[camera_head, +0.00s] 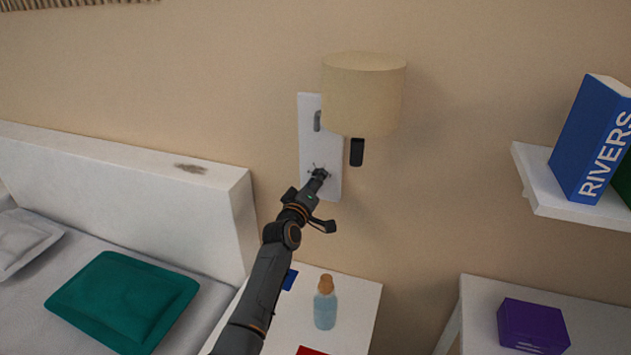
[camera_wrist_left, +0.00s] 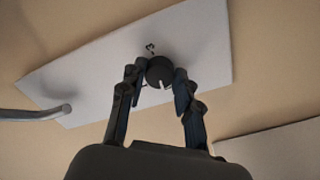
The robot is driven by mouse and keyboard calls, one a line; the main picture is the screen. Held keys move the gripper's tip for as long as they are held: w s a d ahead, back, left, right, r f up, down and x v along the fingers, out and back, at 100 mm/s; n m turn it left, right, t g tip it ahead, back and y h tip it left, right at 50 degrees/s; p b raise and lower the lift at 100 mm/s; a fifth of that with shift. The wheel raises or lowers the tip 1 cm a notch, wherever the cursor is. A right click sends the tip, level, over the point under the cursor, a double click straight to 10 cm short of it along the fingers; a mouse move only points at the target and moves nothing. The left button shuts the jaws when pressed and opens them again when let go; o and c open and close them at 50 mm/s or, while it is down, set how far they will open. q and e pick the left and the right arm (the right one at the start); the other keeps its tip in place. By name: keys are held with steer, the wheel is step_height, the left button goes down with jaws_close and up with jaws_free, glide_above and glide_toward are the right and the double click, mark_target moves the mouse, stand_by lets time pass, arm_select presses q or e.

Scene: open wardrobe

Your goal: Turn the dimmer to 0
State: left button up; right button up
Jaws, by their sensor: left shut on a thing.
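The dimmer is a dark round knob (camera_wrist_left: 159,70) on a white wall plate (camera_wrist_left: 95,75). In the left wrist view the knob has a short white pointer mark facing the lower part of the picture, and a small dark mark shows on the plate above it. My left gripper (camera_wrist_left: 159,82) has one finger on each side of the knob and is shut on it. In the head view the left gripper (camera_head: 319,174) is at the lower part of the plate (camera_head: 307,145) and mostly hides the knob. My right gripper is in neither view.
A lamp with a beige shade (camera_head: 363,98) is just above right of the gripper, a dark piece (camera_head: 356,152) below it. Under the arm, a white bedside table (camera_head: 355,300) holds a bottle (camera_head: 325,305). A bed headboard (camera_head: 130,170) stands left, a shelf (camera_head: 575,206) right.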

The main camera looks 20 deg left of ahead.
arm_select(q)
steer(key=shift+n, duration=0.7)
steer(key=o, duration=1.1)
steer(key=shift+o, duration=0.2)
steer(key=shift+s, duration=0.1)
steer(key=s, duration=1.2)
steer(key=shift+a, duration=0.2)
steer(key=shift+f, duration=0.1)
